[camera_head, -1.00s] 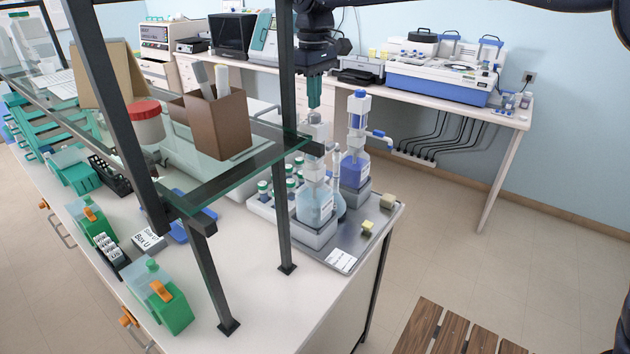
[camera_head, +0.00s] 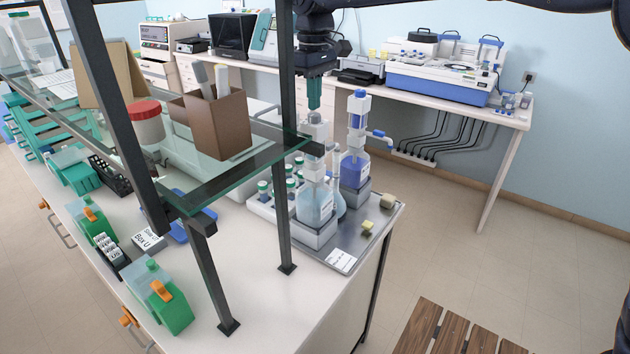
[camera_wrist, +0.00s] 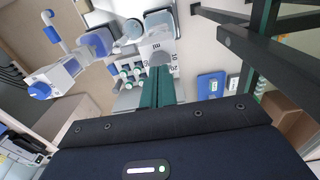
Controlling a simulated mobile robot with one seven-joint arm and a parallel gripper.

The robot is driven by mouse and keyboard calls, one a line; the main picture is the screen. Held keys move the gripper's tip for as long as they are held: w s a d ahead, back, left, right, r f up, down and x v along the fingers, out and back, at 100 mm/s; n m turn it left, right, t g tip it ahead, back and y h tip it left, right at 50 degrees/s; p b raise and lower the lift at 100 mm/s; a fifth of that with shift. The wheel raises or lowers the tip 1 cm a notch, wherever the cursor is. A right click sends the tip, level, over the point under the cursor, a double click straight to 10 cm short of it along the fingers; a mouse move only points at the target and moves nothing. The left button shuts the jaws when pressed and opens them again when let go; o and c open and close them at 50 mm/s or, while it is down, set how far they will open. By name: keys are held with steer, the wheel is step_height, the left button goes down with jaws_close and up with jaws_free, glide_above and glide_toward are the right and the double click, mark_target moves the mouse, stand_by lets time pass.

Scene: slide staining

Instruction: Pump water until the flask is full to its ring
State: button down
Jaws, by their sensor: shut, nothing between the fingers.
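The clear water bottle (camera_head: 314,205) stands on a tray at the bench's end, with a grey-white pump head (camera_head: 315,130) on top. My gripper (camera_head: 314,108) points down with its teal fingers shut and empty, right above the pump head; I cannot tell whether they touch. In the wrist view the closed fingers (camera_wrist: 158,72) reach toward the grey top of the pump (camera_wrist: 163,60). The glass flask (camera_head: 338,203), with a long thin neck, stands just right of the bottle and is partly hidden by it. Its water level and ring are too small to make out.
A blue-liquid dispenser (camera_head: 355,172) stands close behind and right of the flask. A rack of capped vials (camera_head: 263,190) is on the left. The glass shelf (camera_head: 240,165) and its dark post (camera_head: 286,130) stand close left of my gripper.

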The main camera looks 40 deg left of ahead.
steer(key=shift+f, duration=0.25)
steer(key=shift+f, duration=1.05)
stand_by(0.4)
steer(key=shift+r, duration=1.4)
steer(key=shift+f, duration=0.25)
steer(key=shift+f, duration=1)
stand_by(0.8)
